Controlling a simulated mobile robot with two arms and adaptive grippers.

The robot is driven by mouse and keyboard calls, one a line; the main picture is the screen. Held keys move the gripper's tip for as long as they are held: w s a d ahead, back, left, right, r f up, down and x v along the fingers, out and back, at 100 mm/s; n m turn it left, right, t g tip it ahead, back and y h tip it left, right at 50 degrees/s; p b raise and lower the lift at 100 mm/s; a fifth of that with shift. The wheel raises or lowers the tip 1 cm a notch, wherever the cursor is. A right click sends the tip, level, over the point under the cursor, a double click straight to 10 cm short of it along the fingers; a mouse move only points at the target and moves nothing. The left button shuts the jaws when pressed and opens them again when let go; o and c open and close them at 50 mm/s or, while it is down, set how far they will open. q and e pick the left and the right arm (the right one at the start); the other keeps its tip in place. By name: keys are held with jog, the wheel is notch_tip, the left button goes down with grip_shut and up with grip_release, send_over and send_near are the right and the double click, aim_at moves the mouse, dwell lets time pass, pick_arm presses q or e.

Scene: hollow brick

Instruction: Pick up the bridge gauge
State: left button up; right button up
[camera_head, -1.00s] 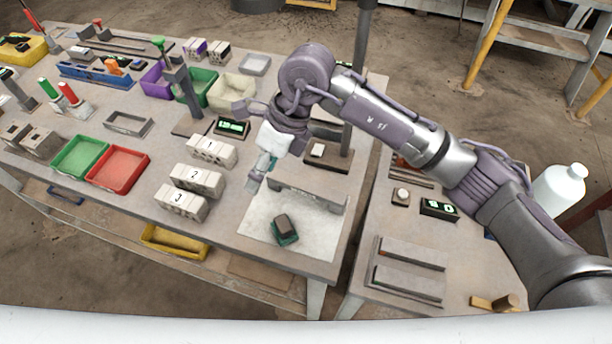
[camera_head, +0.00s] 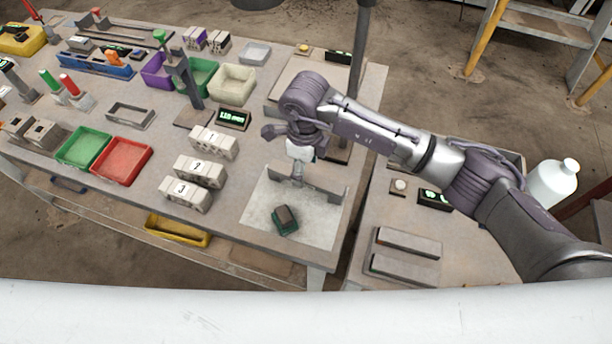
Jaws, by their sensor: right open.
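The grey bridge gauge (camera_head: 326,190), a long low bar, stands along the back of a pale mat (camera_head: 262,204) at the table's front right. My right gripper (camera_head: 297,180) points down at the bar's left-middle part, with its fingers open. The fingers hide part of the bar. I cannot tell whether they touch it or straddle it. My left gripper is not in view.
A dark block with a green base (camera_head: 286,221) sits on the mat in front of the gauge. White numbered blocks (camera_head: 199,171) stand to the left. A post (camera_head: 356,75) rises behind my right arm. A side table (camera_head: 375,292) is on the right.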

aim_at(306, 176)
jog(key=shift+s+d+f+p, duration=0.1)
jog(key=shift+f+p, duration=0.45)
jog(key=shift+f, duration=1.45)
jog(key=shift+r, duration=0.1)
grip_shut()
